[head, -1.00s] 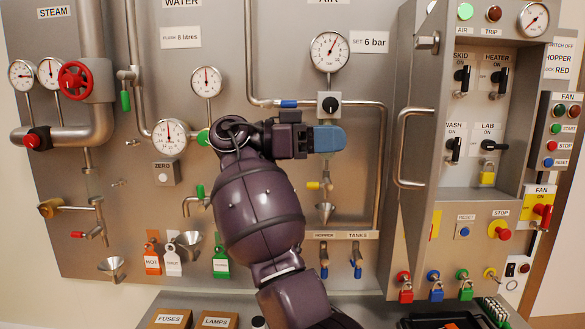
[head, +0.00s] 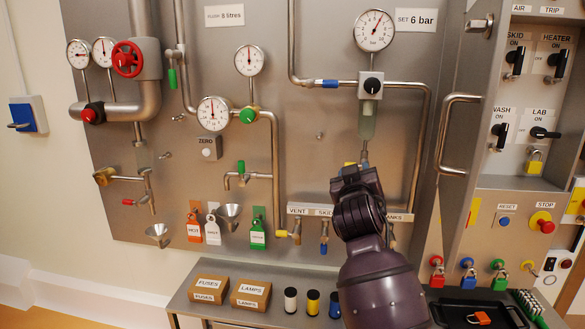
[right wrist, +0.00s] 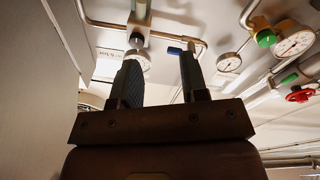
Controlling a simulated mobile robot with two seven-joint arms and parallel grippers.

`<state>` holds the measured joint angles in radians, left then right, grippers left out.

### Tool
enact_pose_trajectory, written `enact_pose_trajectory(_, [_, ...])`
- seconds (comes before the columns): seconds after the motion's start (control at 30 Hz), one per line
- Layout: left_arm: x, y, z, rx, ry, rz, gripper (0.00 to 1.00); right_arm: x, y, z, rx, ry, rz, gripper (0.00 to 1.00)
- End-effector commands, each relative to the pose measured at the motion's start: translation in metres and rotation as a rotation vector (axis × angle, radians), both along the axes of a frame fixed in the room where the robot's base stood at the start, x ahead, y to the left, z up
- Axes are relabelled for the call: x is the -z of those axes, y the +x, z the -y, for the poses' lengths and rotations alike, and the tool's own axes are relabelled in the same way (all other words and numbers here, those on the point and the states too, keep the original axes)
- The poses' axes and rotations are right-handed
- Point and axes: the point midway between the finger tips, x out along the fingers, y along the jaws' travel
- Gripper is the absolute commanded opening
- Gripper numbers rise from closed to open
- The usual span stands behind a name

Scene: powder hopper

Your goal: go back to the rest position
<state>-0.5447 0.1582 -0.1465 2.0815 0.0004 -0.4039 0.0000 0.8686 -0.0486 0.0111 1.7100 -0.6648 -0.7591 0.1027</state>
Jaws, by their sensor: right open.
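My right arm comes up from the lower middle of the head view, in front of the panel below the air regulator (head: 371,88). Its fingers cannot be made out there, hidden behind its own dark wrist. In the right wrist view my right gripper (right wrist: 160,78) has its two fingers well apart with nothing between them. Beyond them, apart from the fingertips, are the panel's pipes and the air gauge (right wrist: 138,60). My left gripper shows in neither view.
A steel door with a long handle (head: 456,135) stands right of my arm. Below is a bench (head: 205,315) with boxes labelled fuses (head: 208,284) and lamps (head: 250,288), and small bottles (head: 312,303). A black tray (head: 470,314) is at lower right. Funnels and tags hang at left.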

Motion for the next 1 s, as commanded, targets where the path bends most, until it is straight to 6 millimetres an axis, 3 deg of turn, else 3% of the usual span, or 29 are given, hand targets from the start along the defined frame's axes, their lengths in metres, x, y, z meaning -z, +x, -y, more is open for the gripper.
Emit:
enact_pose_trajectory(0.1, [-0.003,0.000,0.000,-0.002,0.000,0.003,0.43,0.037,-0.020,0.010,-0.078,0.020,-0.007,0.41])
enact_pose_trajectory(0.47, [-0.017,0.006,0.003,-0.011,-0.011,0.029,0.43,0.142,-0.100,0.037,-0.237,0.129,-0.056,0.41])
enact_pose_trajectory(0.77, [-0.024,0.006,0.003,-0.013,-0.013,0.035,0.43,0.224,-0.187,0.065,-0.274,0.241,-0.163,0.41])
enact_pose_trajectory(1.0, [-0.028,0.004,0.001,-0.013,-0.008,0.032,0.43,0.289,-0.270,0.088,-0.245,0.307,-0.313,0.41])
